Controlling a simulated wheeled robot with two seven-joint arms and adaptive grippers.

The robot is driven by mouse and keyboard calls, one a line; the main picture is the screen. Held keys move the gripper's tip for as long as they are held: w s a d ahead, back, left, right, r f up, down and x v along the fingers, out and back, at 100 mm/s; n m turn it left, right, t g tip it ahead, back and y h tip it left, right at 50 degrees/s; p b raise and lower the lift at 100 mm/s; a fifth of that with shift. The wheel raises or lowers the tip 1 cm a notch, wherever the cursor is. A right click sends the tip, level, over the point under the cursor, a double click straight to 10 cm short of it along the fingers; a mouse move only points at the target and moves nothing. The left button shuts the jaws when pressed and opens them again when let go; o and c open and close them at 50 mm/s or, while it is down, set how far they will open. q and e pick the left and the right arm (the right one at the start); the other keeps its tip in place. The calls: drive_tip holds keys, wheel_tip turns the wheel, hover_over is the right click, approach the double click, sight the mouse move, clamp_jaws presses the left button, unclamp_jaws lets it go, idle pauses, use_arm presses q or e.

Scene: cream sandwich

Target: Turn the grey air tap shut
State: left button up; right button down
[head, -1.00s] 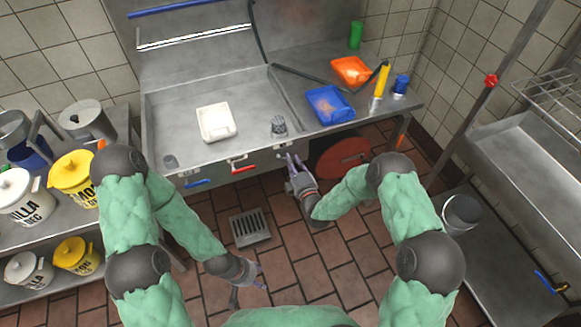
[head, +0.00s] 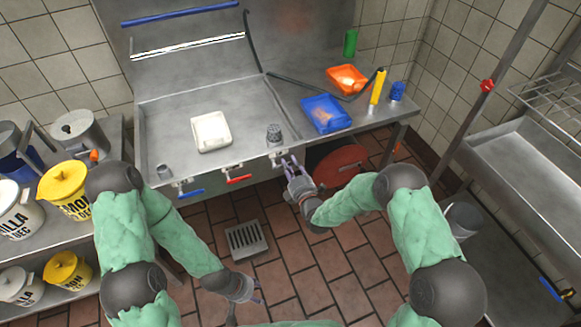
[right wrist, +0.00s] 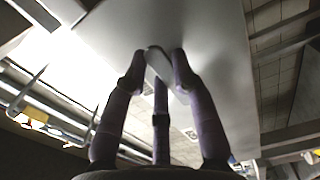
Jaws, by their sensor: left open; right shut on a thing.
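The grey air tap (head: 277,161) sits on the front edge of the steel worktop, right of the red-handled tap. My right gripper (head: 289,163) is at it, below the edge. In the right wrist view the fingers (right wrist: 160,68) are closed around a flat grey lever (right wrist: 157,62). The fingers hide part of the lever, so its exact angle is hard to tell. My left gripper (head: 256,290) is open and empty, low over the tiled floor, well away from the taps.
A red-handled tap (head: 237,179) and a blue-handled tap (head: 191,193) sit left along the same edge. A dark red disc (head: 343,165) stands under the worktop, right of my right gripper. A floor drain (head: 246,240) lies below. The floor between the arms is clear.

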idle(0.3)
drive_tip(key=c, duration=1)
unclamp_jaws()
drive_tip(key=shift+a, duration=0.1)
drive_tip(key=v, duration=1.2)
